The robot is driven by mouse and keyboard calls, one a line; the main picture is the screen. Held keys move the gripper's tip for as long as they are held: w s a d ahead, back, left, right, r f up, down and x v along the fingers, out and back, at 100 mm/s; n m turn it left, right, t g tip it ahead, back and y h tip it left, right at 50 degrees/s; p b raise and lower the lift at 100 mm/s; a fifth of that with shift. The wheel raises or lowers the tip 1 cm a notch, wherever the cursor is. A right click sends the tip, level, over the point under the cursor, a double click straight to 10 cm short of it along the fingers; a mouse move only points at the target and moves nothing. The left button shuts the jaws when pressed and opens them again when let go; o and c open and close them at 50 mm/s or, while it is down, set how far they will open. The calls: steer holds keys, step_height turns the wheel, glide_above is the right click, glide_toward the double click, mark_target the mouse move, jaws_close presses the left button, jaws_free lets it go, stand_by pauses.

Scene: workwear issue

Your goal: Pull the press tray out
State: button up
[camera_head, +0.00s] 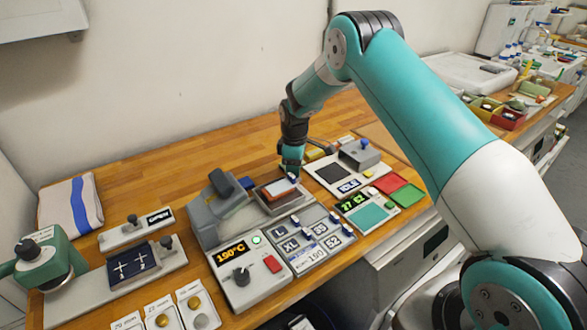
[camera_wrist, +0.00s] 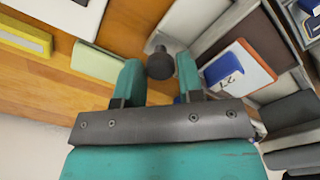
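The press (camera_head: 215,205) is a grey unit with a dark raised handle, near the middle of the worktop. Its tray (camera_head: 287,204) shows to its right and carries a white piece with an orange edge; that piece also shows in the wrist view (camera_wrist: 240,70), with a dark blue marked patch on it. My gripper (camera_head: 290,165) is low at the tray's far side. In the wrist view my gripper (camera_wrist: 161,62) has its two teal fingers on either side of a dark round knob (camera_wrist: 160,66) on a metal bracket. I cannot tell whether the fingers touch the knob.
A 190°C control box (camera_head: 245,272) and a size-button panel (camera_head: 310,240) stand in front of the press. A scale-like panel (camera_head: 367,213) and red and green trays (camera_head: 405,193) lie to the right. The wooden worktop (camera_head: 150,160) behind is clear.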

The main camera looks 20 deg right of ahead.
steer(key=shift+r, duration=0.15)
step_height(320, 180, up, 17)
steer(key=b, duration=0.4)
steer(key=shift+r, duration=0.1)
stand_by(0.4)
steer(key=s+a+r+m+y, duration=0.1)
steer(key=s+a+r, duration=0.2)
steer(key=s+a, duration=0.35)
steer(key=s+a+r, duration=0.3)
steer(key=s, duration=0.6)
steer(key=s+a+m+y, duration=0.1)
steer(key=s+a, duration=0.2)
steer(key=s, duration=0.8)
steer(key=s+a+f+m+y, duration=0.1)
steer(key=s+a+y, duration=0.1)
steer(key=s, duration=1)
steer(key=shift+s+a+f+m, duration=0.15)
steer(key=shift+a+m, duration=0.25)
steer(key=shift+a, duration=0.05)
